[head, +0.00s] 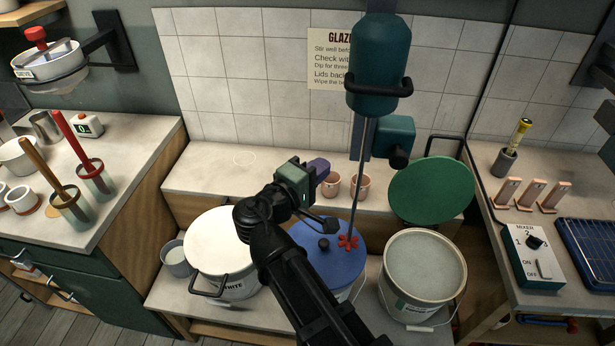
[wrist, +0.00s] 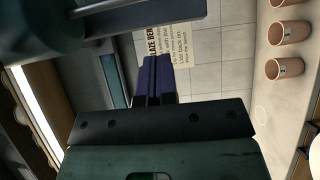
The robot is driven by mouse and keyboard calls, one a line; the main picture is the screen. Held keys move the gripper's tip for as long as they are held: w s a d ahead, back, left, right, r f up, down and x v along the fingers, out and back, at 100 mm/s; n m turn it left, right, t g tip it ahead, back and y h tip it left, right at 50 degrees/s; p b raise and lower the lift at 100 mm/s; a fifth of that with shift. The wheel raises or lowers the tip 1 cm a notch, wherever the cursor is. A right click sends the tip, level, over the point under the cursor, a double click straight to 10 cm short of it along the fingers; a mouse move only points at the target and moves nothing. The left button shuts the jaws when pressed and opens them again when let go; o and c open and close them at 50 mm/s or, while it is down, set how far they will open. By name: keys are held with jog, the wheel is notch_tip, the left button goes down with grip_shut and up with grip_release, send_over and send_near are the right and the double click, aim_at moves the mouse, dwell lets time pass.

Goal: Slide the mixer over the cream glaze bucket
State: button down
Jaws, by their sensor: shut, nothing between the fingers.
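The mixer (head: 378,65) has a teal motor body with a dark handle bar, a long steel shaft and a red paddle (head: 348,242). The paddle appears over the blue-lidded bucket (head: 325,255) in the middle. The open bucket of pale glaze (head: 424,270), apparently the cream one, stands to the right of the paddle; its label is unreadable. My gripper (head: 321,168), with purple fingers, is left of the mixer shaft, apart from it and below the motor. In the wrist view its fingers (wrist: 155,78) are together and empty, and part of the mixer (wrist: 35,30) fills the upper left.
A green lid (head: 432,190) leans behind the open bucket. A white-lidded bucket (head: 222,240) stands at left. Pink cups (head: 331,184) sit on the ledge behind. A mixer control box (head: 535,255) is on the right counter. A teal block with a black knob (head: 398,157) sits beside the shaft.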

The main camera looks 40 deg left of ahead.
jog(key=w+d, duration=0.2)
jog(key=w, duration=0.4)
jog(key=shift+w+d, duration=0.25)
jog(key=shift+d, duration=0.1)
